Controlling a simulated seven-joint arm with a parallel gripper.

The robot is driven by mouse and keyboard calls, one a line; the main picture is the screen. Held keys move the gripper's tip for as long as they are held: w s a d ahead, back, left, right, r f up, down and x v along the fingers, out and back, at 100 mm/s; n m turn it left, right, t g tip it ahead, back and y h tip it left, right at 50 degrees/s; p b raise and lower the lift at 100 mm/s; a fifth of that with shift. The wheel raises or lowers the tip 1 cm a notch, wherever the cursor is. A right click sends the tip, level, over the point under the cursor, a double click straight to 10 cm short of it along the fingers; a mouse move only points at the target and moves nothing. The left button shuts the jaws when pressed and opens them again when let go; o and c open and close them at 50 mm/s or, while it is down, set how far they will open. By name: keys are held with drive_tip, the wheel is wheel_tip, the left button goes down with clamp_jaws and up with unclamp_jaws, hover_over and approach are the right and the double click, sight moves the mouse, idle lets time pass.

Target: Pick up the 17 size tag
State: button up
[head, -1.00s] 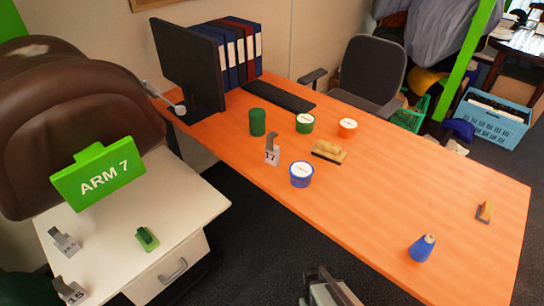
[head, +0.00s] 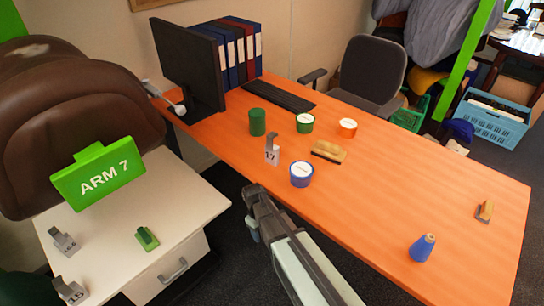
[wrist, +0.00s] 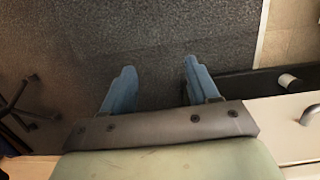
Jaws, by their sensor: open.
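The 17 size tag (head: 272,154) stands upright on the orange table, a white plate marked 17 with a grey hook-like clip on top. It is left of the blue-rimmed round tin (head: 301,174) and in front of the dark green cylinder (head: 257,122). My gripper (head: 250,205) is just off the table's near edge, below and left of the tag in the head view, apart from it. In the wrist view my gripper (wrist: 157,85) is open and empty, its two blue fingers spread over the dark floor. The tag does not show in the wrist view.
Close to the tag are a green tin (head: 305,122), an orange tin (head: 348,128) and a wooden brush (head: 329,152). The right part of the table (head: 400,190) is mostly clear.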

drive_tip(key=w+a+r+t+y, duration=0.1)
drive_tip(key=w+a+r+t, duration=0.1)
drive_tip(key=w+a+r, duration=0.8)
drive_tip(key=w+a+r+t+y, duration=0.1)
drive_tip(key=w+a+r, duration=0.5)
drive_tip(key=w+r, duration=0.45)
drive_tip(key=w+d+r+m, duration=0.5)
drive_tip(key=d+r+m, duration=0.2)
drive_tip(key=d+r, duration=0.25)
wheel_tip(320, 180, up, 14)
drive_tip(key=f+m+g, duration=0.1)
drive_tip(key=m+g, duration=0.1)
drive_tip(key=m, duration=0.8)
hover_over(272, 134)
drive_tip(key=shift+h, duration=0.3)
drive_tip(key=f, duration=0.7)
drive_tip(key=shift+s+a+f, duration=0.1)
drive_tip(key=shift+s+f, duration=0.15)
drive_tip(key=shift+f, duration=0.05)
drive_tip(key=shift+w+f, duration=0.2)
drive_tip(key=shift+f, duration=2.5)
drive_tip(key=shift+c, duration=0.2)
